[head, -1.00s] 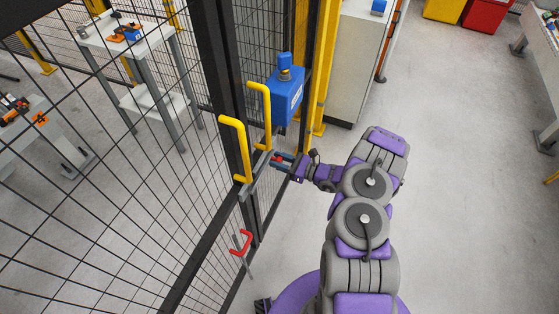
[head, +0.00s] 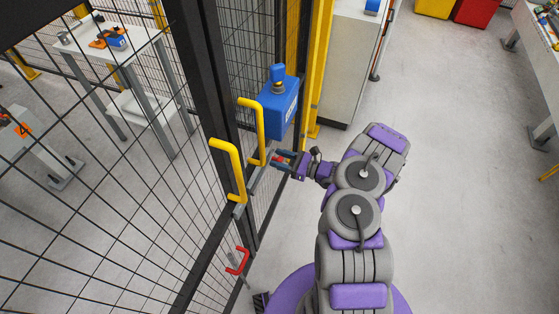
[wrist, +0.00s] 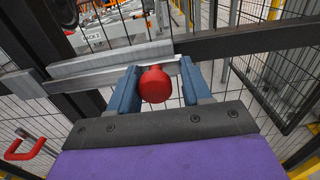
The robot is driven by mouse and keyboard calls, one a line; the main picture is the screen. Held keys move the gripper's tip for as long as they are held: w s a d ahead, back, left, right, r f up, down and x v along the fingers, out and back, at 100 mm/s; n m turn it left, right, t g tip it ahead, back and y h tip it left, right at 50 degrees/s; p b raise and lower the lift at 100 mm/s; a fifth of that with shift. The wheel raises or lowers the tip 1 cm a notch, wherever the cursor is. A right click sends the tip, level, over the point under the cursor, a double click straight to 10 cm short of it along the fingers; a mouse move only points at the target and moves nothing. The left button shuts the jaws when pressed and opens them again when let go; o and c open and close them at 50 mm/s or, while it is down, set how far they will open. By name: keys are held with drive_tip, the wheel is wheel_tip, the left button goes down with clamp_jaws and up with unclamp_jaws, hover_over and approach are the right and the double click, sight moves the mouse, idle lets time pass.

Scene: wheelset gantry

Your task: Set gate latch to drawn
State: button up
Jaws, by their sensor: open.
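The gate latch is a grey sliding bar (head: 258,176) across the dark gate frame, below the yellow handles. In the wrist view the bar (wrist: 110,78) runs sideways through a grey guide (wrist: 110,58). Its round red knob (wrist: 155,85) faces the camera. My gripper (wrist: 155,88) is open, with one blue finger on each side of the knob. Small gaps seem to show between knob and fingers; contact is not clear. In the head view my gripper (head: 280,160) is at the right end of the bar, and the knob is mostly hidden.
Two yellow handles (head: 229,170) stand out from the gate. A blue box (head: 279,108) is mounted above the latch. A red handle (head: 238,261) sits lower on the gate; it also shows at left in the wrist view (wrist: 25,150). Black mesh fills the left; open floor (head: 460,180) lies right.

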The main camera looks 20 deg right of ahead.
drive_tip(key=shift+o, duration=1)
drive_tip(key=shift+d, duration=0.35)
drive_tip(key=p+v, duration=0.3)
drive_tip(key=v, duration=1.4)
drive_tip(key=shift+s+d, duration=0.15)
drive_tip(key=shift+d, duration=0.1)
drive_tip(key=shift+f, duration=0.1)
